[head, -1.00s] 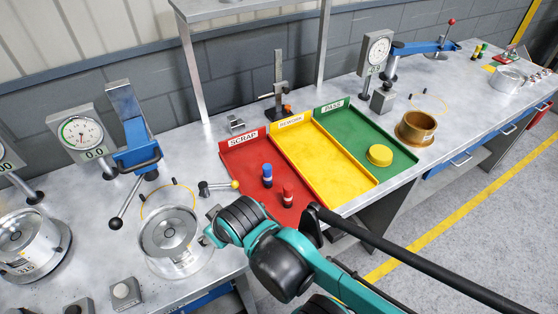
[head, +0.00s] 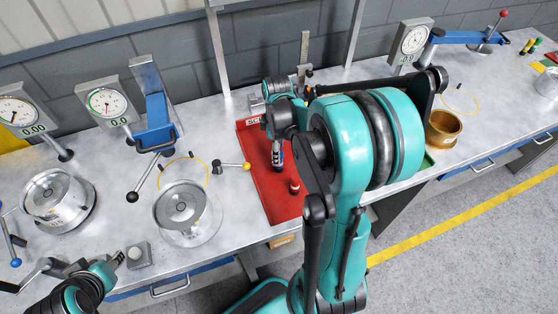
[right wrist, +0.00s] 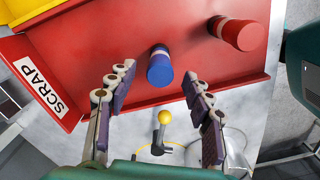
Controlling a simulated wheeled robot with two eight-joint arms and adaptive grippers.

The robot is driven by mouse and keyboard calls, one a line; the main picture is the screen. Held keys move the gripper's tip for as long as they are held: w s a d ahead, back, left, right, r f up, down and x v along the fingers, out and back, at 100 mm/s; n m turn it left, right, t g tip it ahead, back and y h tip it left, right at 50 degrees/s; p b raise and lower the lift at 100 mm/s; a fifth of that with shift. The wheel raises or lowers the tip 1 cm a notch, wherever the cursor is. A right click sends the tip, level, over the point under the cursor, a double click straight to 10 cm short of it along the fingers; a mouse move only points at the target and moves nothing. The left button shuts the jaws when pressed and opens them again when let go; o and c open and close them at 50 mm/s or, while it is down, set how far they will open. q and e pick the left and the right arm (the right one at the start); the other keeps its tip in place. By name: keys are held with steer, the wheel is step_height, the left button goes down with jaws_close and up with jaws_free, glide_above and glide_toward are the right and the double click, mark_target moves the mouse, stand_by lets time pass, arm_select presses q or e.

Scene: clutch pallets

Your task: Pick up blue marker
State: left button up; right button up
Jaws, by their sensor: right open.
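The blue marker (right wrist: 159,68) stands upright on the red SCRAP tray (right wrist: 95,35), with a white band near one end. My right gripper (right wrist: 157,84) is open, and the marker shows just beyond and between its two fingertips, untouched as far as I can see.
A ball-ended lever with a yellow knob (head: 246,166) lies just left of the red tray. A clear round fixture (head: 187,212), dial gauges (head: 107,103) and a blue clamp arm (head: 155,125) stand further left. A brass cup (head: 443,128) stands at right.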

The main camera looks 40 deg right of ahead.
step_height(320, 180, down, 6)
steer(key=shift+d+f+b, duration=0.1)
steer(key=shift+b, duration=0.9)
steer(key=shift+s, duration=0.1)
jaws_close()
